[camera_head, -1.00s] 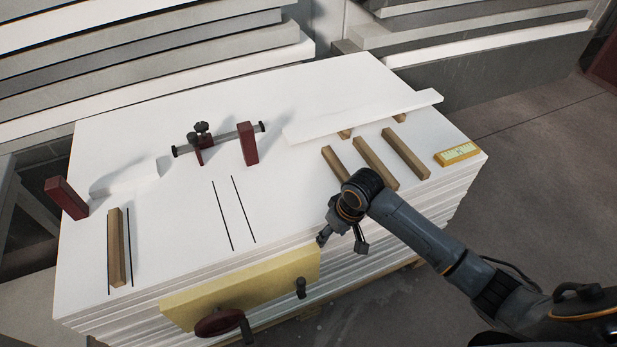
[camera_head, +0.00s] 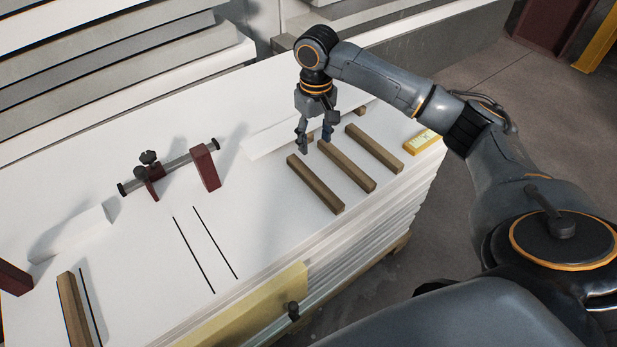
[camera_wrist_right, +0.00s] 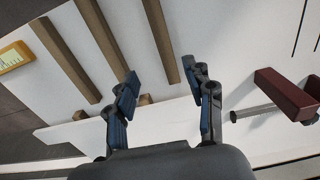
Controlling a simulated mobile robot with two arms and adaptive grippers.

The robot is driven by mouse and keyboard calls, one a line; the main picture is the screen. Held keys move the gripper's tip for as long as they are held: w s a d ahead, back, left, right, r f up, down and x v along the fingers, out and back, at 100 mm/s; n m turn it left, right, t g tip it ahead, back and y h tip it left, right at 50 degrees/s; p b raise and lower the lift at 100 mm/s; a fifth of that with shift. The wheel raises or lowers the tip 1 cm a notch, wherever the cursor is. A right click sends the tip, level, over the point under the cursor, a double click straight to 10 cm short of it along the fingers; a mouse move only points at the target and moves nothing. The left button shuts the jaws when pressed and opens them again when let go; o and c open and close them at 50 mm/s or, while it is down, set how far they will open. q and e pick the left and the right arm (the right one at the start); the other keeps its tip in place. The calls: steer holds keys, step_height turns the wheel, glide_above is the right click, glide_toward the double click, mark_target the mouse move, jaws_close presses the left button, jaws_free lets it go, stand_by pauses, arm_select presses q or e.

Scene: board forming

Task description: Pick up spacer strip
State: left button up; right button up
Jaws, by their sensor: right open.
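Three wooden spacer strips lie side by side on the white sheet stack: a left one (camera_head: 315,184), a middle one (camera_head: 347,166) and a right one (camera_head: 374,149). They also show in the wrist view, where the left one (camera_wrist_right: 160,40) ends between my fingers as seen from there. My right gripper (camera_head: 315,142) is open and empty, pointing down above the far ends of the left and middle strips. The wrist view also shows its two spread fingers (camera_wrist_right: 163,76). Another wooden strip (camera_head: 76,308) lies at the far left beside a black line. My left gripper is not in view.
A white board (camera_head: 262,137) lies behind the strips, partly hidden by my gripper. A dark red clamp (camera_head: 205,166) stands left of it. A yellow level-like block (camera_head: 420,142) sits near the right edge. The sheet around two black lines (camera_head: 205,245) is clear.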

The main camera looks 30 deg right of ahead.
glide_above(314, 179)
steer(key=f, duration=0.7)
steer(key=shift+w+d+f, duration=0.1)
steer(key=shift+d, duration=0.1)
steer(key=shift+f, duration=0.55)
steer(key=f, duration=0.3)
steer(key=shift+s+a+f, duration=0.2)
steer(key=shift+f, duration=0.6)
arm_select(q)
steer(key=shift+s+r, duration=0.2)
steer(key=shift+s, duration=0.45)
arm_select(e)
jaws_close()
